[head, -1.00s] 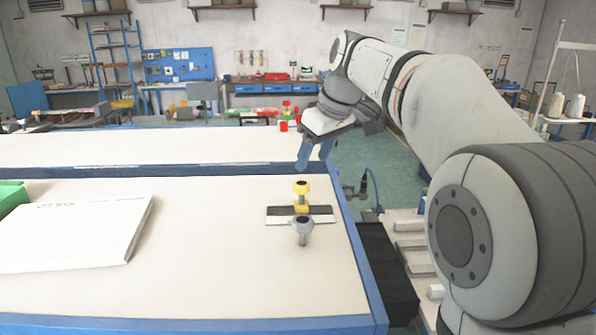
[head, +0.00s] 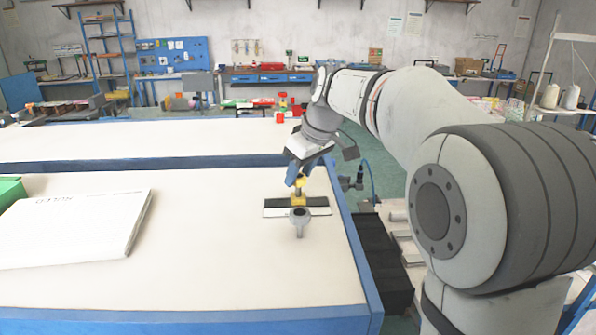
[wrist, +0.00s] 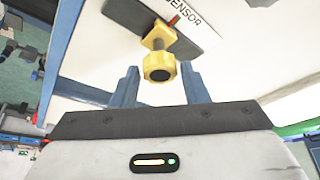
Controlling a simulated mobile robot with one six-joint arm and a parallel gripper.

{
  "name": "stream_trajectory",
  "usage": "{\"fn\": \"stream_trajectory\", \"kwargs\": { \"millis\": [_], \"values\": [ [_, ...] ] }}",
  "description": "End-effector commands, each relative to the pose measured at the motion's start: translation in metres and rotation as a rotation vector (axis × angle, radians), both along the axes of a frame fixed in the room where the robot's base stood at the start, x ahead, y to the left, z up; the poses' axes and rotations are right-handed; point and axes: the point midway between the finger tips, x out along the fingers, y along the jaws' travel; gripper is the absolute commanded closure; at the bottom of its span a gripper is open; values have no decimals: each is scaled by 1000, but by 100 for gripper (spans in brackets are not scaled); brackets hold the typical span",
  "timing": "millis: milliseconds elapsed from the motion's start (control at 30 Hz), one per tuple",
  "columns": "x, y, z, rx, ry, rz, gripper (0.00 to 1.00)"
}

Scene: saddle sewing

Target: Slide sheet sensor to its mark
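The sheet sensor is a yellow piece with a knob (wrist: 159,66), standing on a dark and white strip (head: 320,211) on the white table. In the wrist view the strip carries the word SENSOR and a small red mark (wrist: 174,20) beside the yellow base. My gripper (head: 298,182) is just behind and above the yellow knob in the head view. In the wrist view its two blue fingers (wrist: 162,84) are apart, one on each side of the knob, with gaps between. A grey knob (head: 299,217) stands at the strip's front edge.
A white printed packet (head: 75,228) and a green box (head: 10,192) lie at the left of the table (head: 230,275). The blue table edge (head: 358,262) is close on the right. The table's middle is clear.

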Motion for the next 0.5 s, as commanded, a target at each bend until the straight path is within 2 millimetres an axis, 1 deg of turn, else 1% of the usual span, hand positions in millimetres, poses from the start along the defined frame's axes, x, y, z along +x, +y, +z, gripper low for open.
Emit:
{"fn": "stream_trajectory", "kwargs": {
  "millis": [33,67,400,500],
  "values": [
    [0,0,0,0,0,0,64],
    [0,0,0,0,0,0,66],
    [0,1,0,0,0,1,94],
    [0,2,-1,-1,-1,2,94]
  ]
}}
